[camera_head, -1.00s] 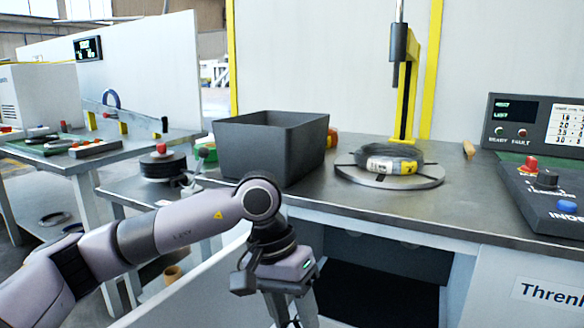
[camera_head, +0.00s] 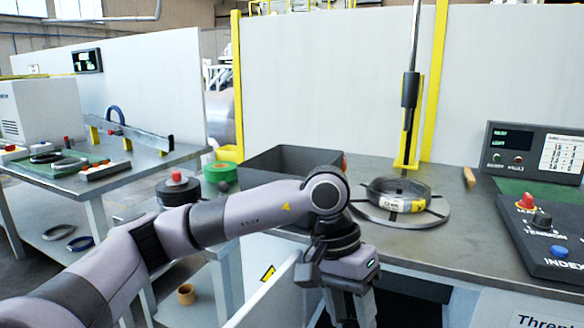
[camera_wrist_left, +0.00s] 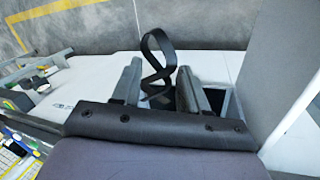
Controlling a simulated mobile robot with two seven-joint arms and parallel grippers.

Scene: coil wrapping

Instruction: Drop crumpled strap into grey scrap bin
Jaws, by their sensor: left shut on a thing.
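The crumpled strap (camera_wrist_left: 157,52) is a dark, twisted loop between the fingers of my left gripper in the left wrist view. My left gripper (camera_wrist_left: 158,92) is shut on it, and the loop sticks out past the fingertips. In the head view the left gripper (camera_head: 345,305) hangs down in front of the bench at the bottom, its fingertips cut off by the frame. The strap is not visible there. The grey scrap bin (camera_head: 258,172) stands open on the bench, behind and above the gripper in the picture. My left arm hides part of its front. My right gripper is not in view.
A wire coil (camera_head: 400,196) lies on a round plate right of the bin, before a yellow post (camera_head: 408,150). A control panel (camera_head: 545,215) is at the right.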

